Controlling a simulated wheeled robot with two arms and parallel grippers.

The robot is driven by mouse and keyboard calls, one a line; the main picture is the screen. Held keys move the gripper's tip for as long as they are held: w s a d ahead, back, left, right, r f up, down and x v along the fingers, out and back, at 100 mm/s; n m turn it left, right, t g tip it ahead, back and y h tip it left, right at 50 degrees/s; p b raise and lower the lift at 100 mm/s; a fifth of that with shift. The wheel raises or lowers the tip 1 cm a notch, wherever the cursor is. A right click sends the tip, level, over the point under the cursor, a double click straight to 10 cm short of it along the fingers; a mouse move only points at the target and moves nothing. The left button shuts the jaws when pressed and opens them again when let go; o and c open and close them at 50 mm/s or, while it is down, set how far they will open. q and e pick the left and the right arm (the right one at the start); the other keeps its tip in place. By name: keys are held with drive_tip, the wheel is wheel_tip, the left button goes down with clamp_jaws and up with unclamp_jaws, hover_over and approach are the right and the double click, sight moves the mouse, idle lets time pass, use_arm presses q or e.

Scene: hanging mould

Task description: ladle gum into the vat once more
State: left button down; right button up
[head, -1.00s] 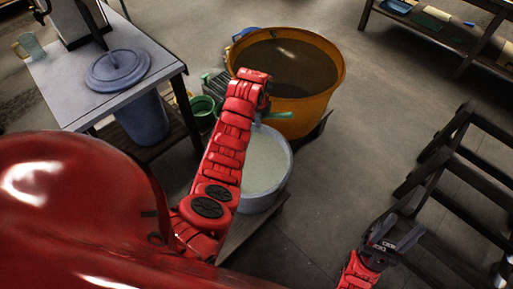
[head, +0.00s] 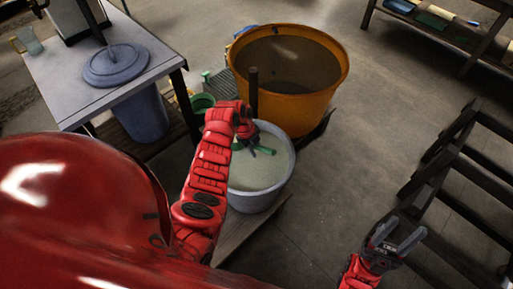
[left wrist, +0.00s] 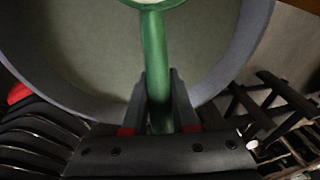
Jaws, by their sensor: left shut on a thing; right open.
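My left gripper (head: 252,146) is shut on the handle of a green ladle (head: 266,150), low over the grey tub (head: 285,180). The tub holds a pale, cloudy liquid (head: 255,172), likely the gum. In the left wrist view the green handle (left wrist: 155,55) runs between my fingers to a round bowl (left wrist: 155,3), cut off by the top edge. I cannot tell how full the bowl is. The orange vat (head: 300,108) stands just behind the tub, with dark brown contents (head: 290,75). My right gripper (head: 398,240) is open and empty at lower right.
A dark upright bar (head: 253,92) shows behind my left gripper; its attachment is unclear. A grey table (head: 60,90) with a blue lid (head: 117,65) stands left. A green bucket (head: 203,102) sits beside the tub. A dark wooden rack (head: 450,165) stands right. Floor between is clear.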

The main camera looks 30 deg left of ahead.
use_arm(q)
wheel_tip(320, 180, down, 10)
drive_tip(key=b, duration=1)
drive_tip(key=shift+r, duration=0.2)
drive_tip(key=shift+d, duration=0.1)
idle(0.4)
drive_tip(key=shift+s+d+f+t+y+b, duration=0.1)
drive_tip(key=shift+d+f+t+y+b, duration=0.15)
drive_tip(key=shift+y, duration=0.3)
drive_tip(key=shift+s+d+f+t+y+b, duration=0.15)
drive_tip(key=shift+f+y+b, duration=0.1)
drive_tip(key=shift+y, duration=0.3)
